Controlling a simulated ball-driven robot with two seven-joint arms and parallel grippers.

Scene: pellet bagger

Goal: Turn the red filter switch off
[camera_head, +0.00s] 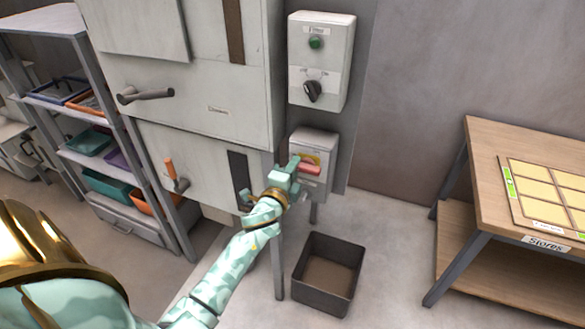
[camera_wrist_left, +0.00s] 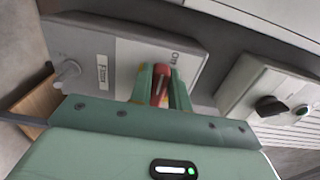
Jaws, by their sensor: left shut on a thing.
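The red filter switch (camera_head: 309,167) is a red handle on a yellow plate, on the front of a small grey switch box (camera_head: 317,142) low on the machine's side panel. My left gripper (camera_head: 290,167) is at the handle. In the left wrist view the red handle (camera_wrist_left: 160,82) sits between the two green fingers (camera_wrist_left: 161,92), which are shut on it. The switch box (camera_wrist_left: 120,52) fills the upper left there. The fingers hide part of the handle and its plate. My right gripper is not in view.
A control box (camera_head: 320,62) with a green button and a black knob is above the switch box. An open dark bin (camera_head: 328,238) stands on the floor below. A wooden Stores table (camera_head: 483,232) is at right, a tray shelf (camera_head: 68,36) at left.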

